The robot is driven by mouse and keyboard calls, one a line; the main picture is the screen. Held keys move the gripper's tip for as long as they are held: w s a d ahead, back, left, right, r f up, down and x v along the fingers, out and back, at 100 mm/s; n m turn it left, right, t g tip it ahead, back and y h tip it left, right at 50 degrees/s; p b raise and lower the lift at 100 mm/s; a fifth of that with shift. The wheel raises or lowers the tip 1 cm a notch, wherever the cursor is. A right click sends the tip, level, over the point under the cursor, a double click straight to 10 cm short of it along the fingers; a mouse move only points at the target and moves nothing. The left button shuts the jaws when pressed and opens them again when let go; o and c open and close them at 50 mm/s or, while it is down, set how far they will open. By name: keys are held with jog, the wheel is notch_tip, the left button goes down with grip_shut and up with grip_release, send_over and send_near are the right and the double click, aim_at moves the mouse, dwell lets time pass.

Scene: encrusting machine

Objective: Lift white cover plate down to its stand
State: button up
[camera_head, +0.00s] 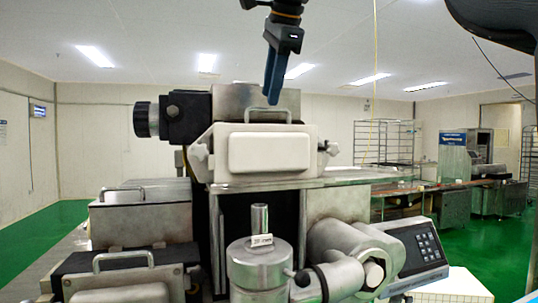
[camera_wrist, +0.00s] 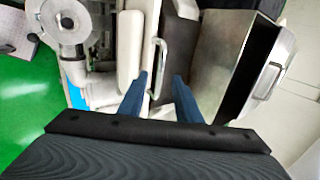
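The white cover plate (camera_head: 270,152), with a raised rectangular panel, stands upright on the front of the machine's upper housing. A metal handle (camera_head: 268,111) arches from its top edge, and a knob sits at each side. My gripper (camera_head: 273,102) points down just above this handle; its blue fingers overlap in the head view. In the wrist view, my gripper (camera_wrist: 160,78) is open, its fingers apart with the handle (camera_wrist: 161,60) showing between and beyond them. The cover plate (camera_wrist: 130,45) lies to the handle's left there. I cannot identify the stand.
A steel cylinder (camera_head: 259,266) and a keypad box (camera_head: 418,250) are below the plate. Lidded metal boxes (camera_head: 142,213) with handles are at left. A black motor-like part (camera_head: 172,117) juts out left of the plate. A white gridded surface (camera_head: 455,287) shows at lower right.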

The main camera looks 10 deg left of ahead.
jog(key=p+x, duration=0.1)
jog(key=x, duration=0.3)
jog(key=shift+w+d, duration=0.15)
jog(key=shift+c, duration=0.4)
grip_shut()
jog(key=shift+r, duration=0.1)
dwell(0.8)
